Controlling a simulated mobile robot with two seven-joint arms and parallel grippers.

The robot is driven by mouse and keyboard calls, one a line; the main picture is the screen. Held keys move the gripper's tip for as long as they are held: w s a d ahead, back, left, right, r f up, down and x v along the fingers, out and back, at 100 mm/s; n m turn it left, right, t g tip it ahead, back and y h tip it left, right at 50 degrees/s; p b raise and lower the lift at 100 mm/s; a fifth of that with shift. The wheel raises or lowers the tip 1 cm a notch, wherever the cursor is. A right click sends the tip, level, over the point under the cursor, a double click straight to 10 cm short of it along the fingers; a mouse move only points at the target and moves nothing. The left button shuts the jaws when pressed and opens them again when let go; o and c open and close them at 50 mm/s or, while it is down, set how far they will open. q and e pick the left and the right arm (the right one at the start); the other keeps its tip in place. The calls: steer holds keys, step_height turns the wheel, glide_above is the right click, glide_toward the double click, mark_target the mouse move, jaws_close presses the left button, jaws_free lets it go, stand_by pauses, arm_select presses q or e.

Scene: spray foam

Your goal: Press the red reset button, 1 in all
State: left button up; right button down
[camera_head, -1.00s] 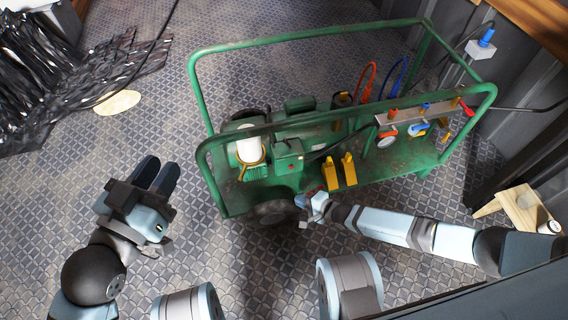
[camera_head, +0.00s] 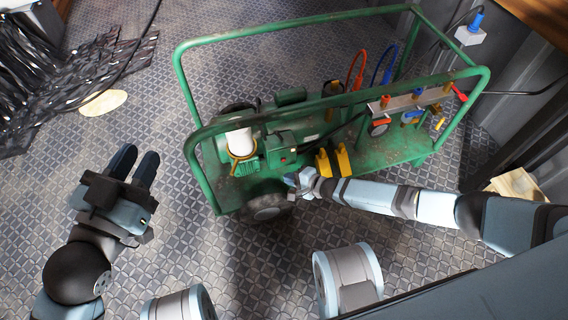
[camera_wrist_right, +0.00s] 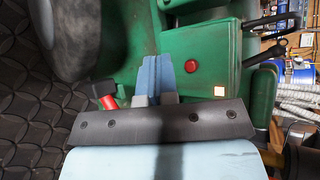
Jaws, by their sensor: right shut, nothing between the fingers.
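The red button (camera_wrist_right: 191,66) is a small round red disc on a green box face (camera_wrist_right: 205,72) of the cart in the right wrist view. My right gripper (camera_wrist_right: 157,70) is shut and empty, its blue-grey fingers together just left of the button, with a visible gap between in the picture. Whether the tips touch the green metal I cannot tell. My left gripper (camera_head: 135,166) is open and empty over the floor at the left.
The green cart (camera_head: 186,95) has a tube frame, an engine, yellow handles (camera_head: 332,162) and a black wheel (camera_head: 267,207). A red knob (camera_wrist_right: 108,102) is left of my right fingers.

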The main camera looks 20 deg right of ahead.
mark_target(284, 160)
steer(key=w, duration=0.3)
steer(key=shift+w, duration=0.1)
steer(key=shift+a, duration=0.1)
stand_by(0.4)
stand_by(0.5)
stand_by(0.8)
steer(key=shift+w, duration=0.4)
